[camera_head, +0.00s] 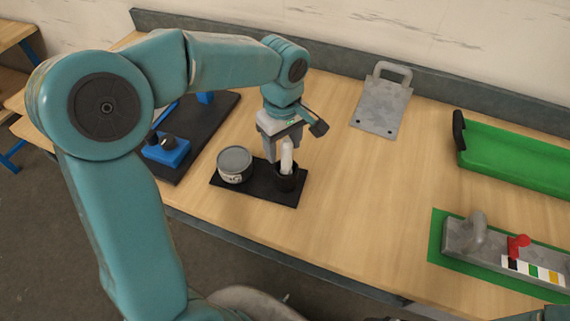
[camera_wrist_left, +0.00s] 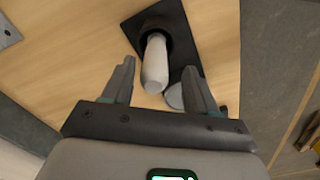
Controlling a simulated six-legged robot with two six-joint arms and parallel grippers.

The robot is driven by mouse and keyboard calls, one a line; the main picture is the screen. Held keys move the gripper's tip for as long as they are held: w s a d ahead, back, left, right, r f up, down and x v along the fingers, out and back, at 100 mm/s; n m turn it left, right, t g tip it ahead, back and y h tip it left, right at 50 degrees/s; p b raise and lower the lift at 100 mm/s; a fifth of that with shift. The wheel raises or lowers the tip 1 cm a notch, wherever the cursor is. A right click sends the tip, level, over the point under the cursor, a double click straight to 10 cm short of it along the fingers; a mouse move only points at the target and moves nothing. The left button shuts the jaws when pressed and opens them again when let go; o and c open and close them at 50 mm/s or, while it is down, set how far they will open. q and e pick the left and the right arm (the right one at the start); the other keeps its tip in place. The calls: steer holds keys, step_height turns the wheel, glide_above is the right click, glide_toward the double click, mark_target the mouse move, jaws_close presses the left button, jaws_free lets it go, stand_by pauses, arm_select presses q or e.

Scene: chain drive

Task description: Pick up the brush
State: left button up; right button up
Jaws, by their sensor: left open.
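The brush (camera_head: 287,156) shows as a pale, rounded handle standing up out of a dark cup (camera_head: 287,180). Its lower end is hidden inside the cup. The cup stands on the right part of a black mat (camera_head: 253,190). My left gripper (camera_head: 283,148) is open and points down just above the cup, close to the handle. In the left wrist view the brush handle (camera_wrist_left: 155,62) lies between the two spread fingers, with a visible gap on each side. The cup (camera_wrist_left: 155,27) shows beyond the handle. My right gripper is not in view.
A round grey tin (camera_head: 235,163) stands left of the cup on the same mat. A dark board with blue fixtures (camera_head: 165,150) lies at left. A grey plate with a handle (camera_head: 382,105), a green tray (camera_head: 515,155) and a grey block on green (camera_head: 500,250) are to the right.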

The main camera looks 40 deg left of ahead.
mark_target(286, 155)
arm_select(q)
steer(key=f, duration=0.3)
steer(key=shift+w+d, duration=0.3)
steer(key=shift+d, duration=0.05)
steer(key=shift+w+f, duration=0.1)
steer(key=shift+f, duration=0.25)
steer(key=shift+a, duration=0.1)
steer(key=shift+s, duration=0.25)
steer(key=shift+c, duration=0.6)
steer(key=shift+w, duration=0.2)
jaws_close()
steer(key=shift+s, duration=0.15)
steer(key=shift+r, duration=0.1)
